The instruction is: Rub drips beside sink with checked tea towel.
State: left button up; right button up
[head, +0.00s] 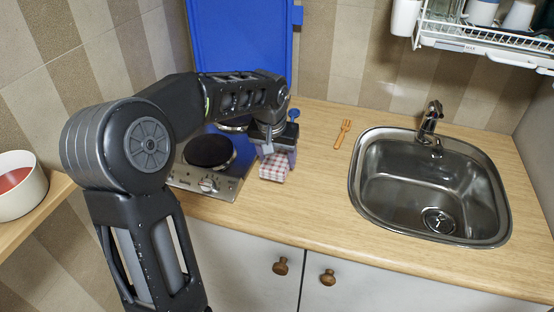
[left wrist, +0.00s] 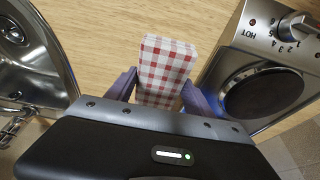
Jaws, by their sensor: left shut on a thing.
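The red-and-white checked tea towel (head: 273,168) is a small folded block at the worktop between the hob and the sink. My left gripper (head: 279,155) is above it and shut on it. In the left wrist view the towel (left wrist: 165,72) stands out between the two fingers (left wrist: 158,90). I cannot tell whether it touches the wood. I cannot make out any drips on the wood. My right gripper is not in view.
An orange fork (head: 343,133) lies near the sink's left rim. A blue-headed item (head: 294,114) shows behind my gripper. A dish rack (head: 480,38) hangs above the sink.

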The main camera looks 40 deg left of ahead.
pick_arm(q)
jog(key=shift+r, duration=0.65)
jog(key=shift+r+p, duration=1.25)
jog(key=shift+r, duration=0.1)
jog(key=shift+f, duration=0.1)
